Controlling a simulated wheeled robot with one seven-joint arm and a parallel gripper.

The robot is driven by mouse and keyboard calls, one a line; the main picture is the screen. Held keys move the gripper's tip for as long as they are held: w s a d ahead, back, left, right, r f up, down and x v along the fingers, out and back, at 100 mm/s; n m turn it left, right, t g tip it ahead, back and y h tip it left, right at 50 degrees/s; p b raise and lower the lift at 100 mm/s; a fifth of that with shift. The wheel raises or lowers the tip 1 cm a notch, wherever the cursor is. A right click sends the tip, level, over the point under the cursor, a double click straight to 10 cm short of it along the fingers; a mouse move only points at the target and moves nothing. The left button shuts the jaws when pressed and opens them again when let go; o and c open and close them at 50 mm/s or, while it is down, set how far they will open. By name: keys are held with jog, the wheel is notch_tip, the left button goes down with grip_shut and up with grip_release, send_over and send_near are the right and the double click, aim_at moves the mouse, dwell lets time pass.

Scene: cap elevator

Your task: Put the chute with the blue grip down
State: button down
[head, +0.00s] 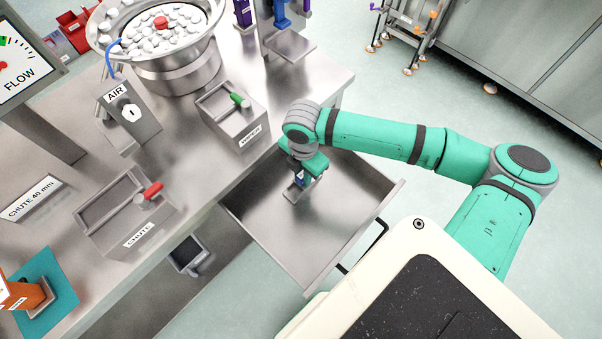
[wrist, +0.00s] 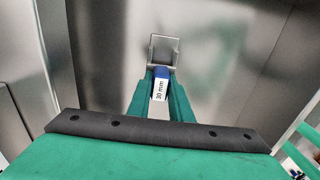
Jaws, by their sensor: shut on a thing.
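My gripper (head: 303,172) is over the open metal drawer (head: 335,225) in the head view, pointing down. It is shut on the chute with the blue grip, a small metal chute (head: 293,194) whose blue grip (wrist: 161,71) sits between the green fingers in the wrist view. A white label on it reads 30 mm. The metal end (wrist: 164,50) sticks out beyond the fingertips, over bare grey metal. The chute is low inside the drawer; I cannot tell whether it touches the floor. The drawer floor around it looks empty.
The steel bench (head: 205,170) borders the drawer on the left. It carries a CHUTE box with a red handle (head: 153,190), a box with a green handle (head: 240,100), a CHUTE 40 mm plate (head: 35,200) and a bowl of caps (head: 160,35). An orange block (head: 25,293) stands on a teal mat.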

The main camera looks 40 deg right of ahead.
jog(key=c, duration=1.6)
grip_release()
jog(key=shift+s+d, duration=0.15)
jog(key=shift+s, duration=0.05)
jog(key=shift+r, duration=0.4)
notch_tip(320, 180, up, 11)
jog(key=shift+w+r, duration=0.1)
jog(key=shift+r, duration=0.1)
